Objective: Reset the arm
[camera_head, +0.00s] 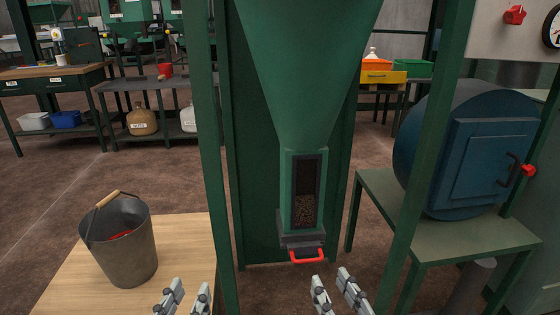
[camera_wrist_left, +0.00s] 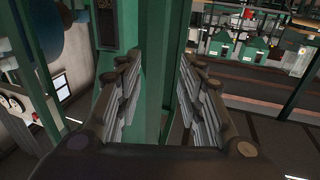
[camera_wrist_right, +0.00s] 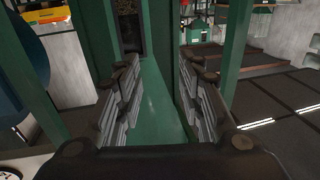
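My left gripper (camera_head: 182,299) is at the bottom of the head view, to the right of the bucket. Its fingers are apart and nothing is between them; the left wrist view shows the same gripper (camera_wrist_left: 158,100) open. My right gripper (camera_head: 336,295) is at the bottom of the head view, below and right of the red handle. Its fingers are also apart and empty, as the right wrist view shows (camera_wrist_right: 158,105). Neither gripper touches anything that I can see.
A metal bucket (camera_head: 125,250) stands on a wooden table (camera_head: 190,260). A green hopper (camera_head: 305,60) with a red handle (camera_head: 307,256) is ahead between green posts (camera_head: 208,150). A blue drum (camera_head: 470,150) rests on a green stand (camera_head: 450,238) at the right.

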